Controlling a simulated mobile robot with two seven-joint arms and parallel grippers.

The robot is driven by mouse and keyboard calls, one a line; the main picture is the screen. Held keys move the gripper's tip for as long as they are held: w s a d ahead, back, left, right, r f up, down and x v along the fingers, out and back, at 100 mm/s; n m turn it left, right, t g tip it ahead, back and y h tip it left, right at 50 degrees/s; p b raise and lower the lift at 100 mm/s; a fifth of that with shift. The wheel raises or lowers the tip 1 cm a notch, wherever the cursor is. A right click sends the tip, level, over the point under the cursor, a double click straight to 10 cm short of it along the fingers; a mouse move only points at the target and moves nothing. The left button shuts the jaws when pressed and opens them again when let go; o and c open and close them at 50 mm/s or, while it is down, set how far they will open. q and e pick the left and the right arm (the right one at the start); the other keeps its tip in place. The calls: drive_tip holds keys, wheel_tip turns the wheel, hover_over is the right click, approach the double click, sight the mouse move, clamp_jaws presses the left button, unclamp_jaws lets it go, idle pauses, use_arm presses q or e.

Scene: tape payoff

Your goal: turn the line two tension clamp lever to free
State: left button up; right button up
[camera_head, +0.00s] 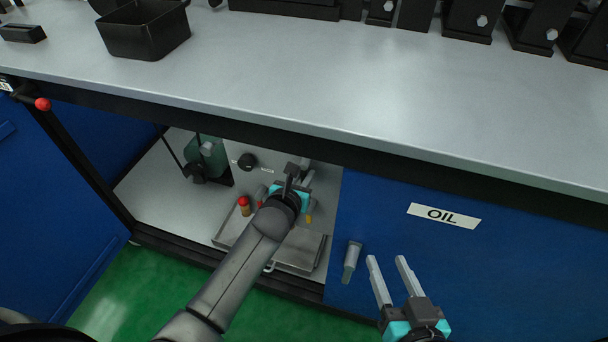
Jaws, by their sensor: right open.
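My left gripper (291,175) reaches into the open cabinet below the bench. Its fingers are foreshortened and partly hidden by its wrist, so I cannot tell if they are apart or hold anything. A black round knob (247,162) with small pale labels beside it sits on the cabinet's back panel, left of that gripper. I cannot make out which part is the line two tension clamp lever; it may be behind my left gripper. My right gripper (387,259) is open and empty in front of the blue door marked OIL (444,216).
A metal tray (299,249) lies on the cabinet floor, with a red-topped item (244,205) by it. A greenish container (206,156) stands further left. The door handle (351,262) is close left of my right gripper. The bench top (300,85) overhangs the opening.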

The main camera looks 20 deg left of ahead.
use_arm(q)
clamp_jaws()
idle(0.9)
